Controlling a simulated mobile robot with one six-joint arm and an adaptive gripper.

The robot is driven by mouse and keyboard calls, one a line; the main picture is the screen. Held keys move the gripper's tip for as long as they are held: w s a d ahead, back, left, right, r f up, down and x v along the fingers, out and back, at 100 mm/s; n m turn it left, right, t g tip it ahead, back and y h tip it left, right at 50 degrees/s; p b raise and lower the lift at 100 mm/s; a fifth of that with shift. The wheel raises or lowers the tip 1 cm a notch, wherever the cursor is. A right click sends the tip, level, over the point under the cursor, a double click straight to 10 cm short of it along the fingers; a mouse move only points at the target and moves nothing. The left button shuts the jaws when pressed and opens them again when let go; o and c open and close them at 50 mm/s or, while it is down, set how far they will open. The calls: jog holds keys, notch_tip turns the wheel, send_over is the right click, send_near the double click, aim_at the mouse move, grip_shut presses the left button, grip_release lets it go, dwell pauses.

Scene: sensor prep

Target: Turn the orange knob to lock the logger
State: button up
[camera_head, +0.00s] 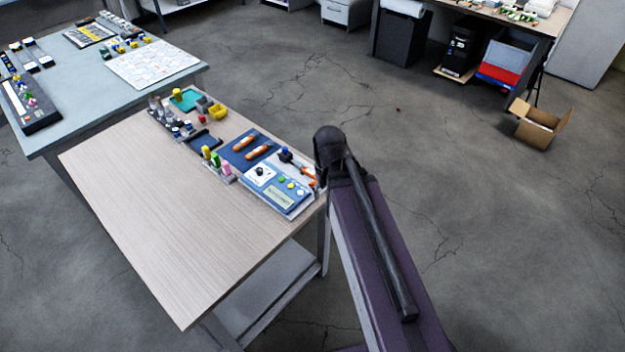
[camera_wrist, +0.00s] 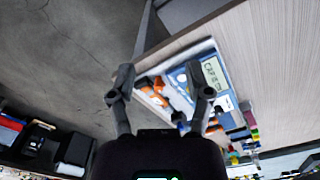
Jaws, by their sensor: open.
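The logger (camera_head: 277,198) is a blue and white panel with a display, a black dial and several coloured buttons at the table's right corner. In the wrist view the logger (camera_wrist: 213,72) lies beyond my right finger, which covers part of it. I cannot single out the orange knob for sure. An orange part (camera_head: 308,174) shows beside the logger, close to my arm. Orange shapes (camera_wrist: 157,84) appear between my fingers in the wrist view. My gripper (camera_wrist: 160,82) is open and empty, with its fingers apart. In the head view my arm hides its fingertips.
Two orange-handled tools (camera_head: 250,147) lie on a blue mat behind the logger. Small coloured items (camera_head: 216,162) stand in a rack to its left. The front of the wooden table (camera_head: 170,215) is bare. A blue-grey table (camera_head: 90,95) stands beyond.

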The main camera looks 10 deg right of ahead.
aim_at(314, 182)
jog(key=w+r+n+p, duration=0.2)
jog(key=w+n, duration=0.9)
jog(key=w, duration=0.4)
jog(key=shift+w+r+n, duration=0.15)
jog(key=shift+n, duration=0.15)
jog(key=shift+d+f, duration=0.1)
jog(key=shift+f, duration=0.1)
jog(key=f+b, duration=1.3)
jog(key=shift+s+f+b, duration=0.2)
jog(key=shift+s+b, duration=0.05)
jog(key=shift+b, duration=0.05)
jog(key=shift+c, duration=0.3)
